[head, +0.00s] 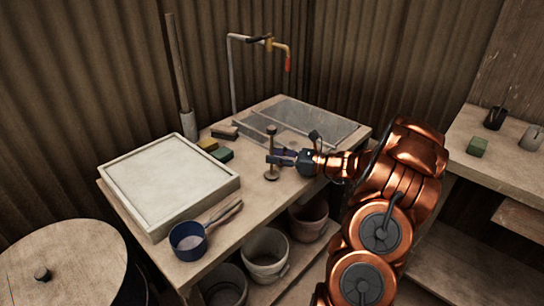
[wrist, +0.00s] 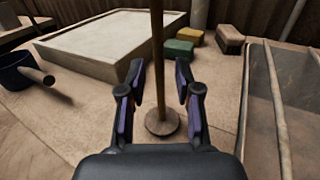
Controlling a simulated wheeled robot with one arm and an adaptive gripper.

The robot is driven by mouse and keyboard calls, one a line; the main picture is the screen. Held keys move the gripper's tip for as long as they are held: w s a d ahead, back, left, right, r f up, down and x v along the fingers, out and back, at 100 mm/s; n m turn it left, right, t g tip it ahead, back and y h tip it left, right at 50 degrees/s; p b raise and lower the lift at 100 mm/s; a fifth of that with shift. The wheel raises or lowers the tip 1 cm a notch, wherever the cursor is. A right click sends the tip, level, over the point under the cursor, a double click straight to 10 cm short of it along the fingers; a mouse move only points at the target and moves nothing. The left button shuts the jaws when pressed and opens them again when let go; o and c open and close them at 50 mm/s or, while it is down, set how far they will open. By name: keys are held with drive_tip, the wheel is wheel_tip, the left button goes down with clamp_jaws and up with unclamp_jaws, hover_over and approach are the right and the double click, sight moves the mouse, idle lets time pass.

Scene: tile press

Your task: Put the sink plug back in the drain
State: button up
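The likely sink plug (head: 271,170) is an upright thin post with a knob on top and a round flat base, standing on the bench beside the sink. In the wrist view its post (wrist: 157,45) rises between my fingers and its disc base (wrist: 163,123) rests on the bench. My gripper (head: 277,157) is at the post; in the wrist view my gripper (wrist: 160,78) is open, one finger each side, with gaps to the post. The sink (head: 318,117) is a grey, sunken rectangle at the bench's back right. I cannot make out the drain.
A pale framed slab (head: 170,180) fills the bench's left. Small blocks (head: 222,154) lie behind the plug. A blue pot (head: 188,241) stands at the front left. A tap pipe (head: 233,75) rises behind the sink. Buckets (head: 266,253) are below. A side bench (head: 506,165) is right.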

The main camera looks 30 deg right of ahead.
drive_tip(key=v, duration=1.1)
drive_tip(key=a+r+n+g+y, duration=0.25)
drive_tip(key=a+n+g, duration=0.45)
drive_tip(key=a, duration=1.1)
drive_tip(key=s+a+r+n+g+h, duration=0.15)
drive_tip(key=s+a+n+g, duration=0.5)
drive_tip(key=a, duration=0.65)
drive_tip(key=s+a+f+n+g+h, duration=0.2)
drive_tip(key=s+a+n+g+h, duration=0.35)
drive_tip(key=s, duration=0.65)
drive_tip(key=s+d+f+n+t+h, duration=0.1)
drive_tip(key=s+d+n+t+h, duration=0.1)
drive_tip(key=s+d+n+h, duration=0.2)
drive_tip(key=s+n+h, duration=0.3)
drive_tip(key=s+n, duration=0.2)
drive_tip(key=s, duration=0.2)
drive_tip(key=shift+s+d, duration=0.3)
drive_tip(key=shift+f, duration=0.1)
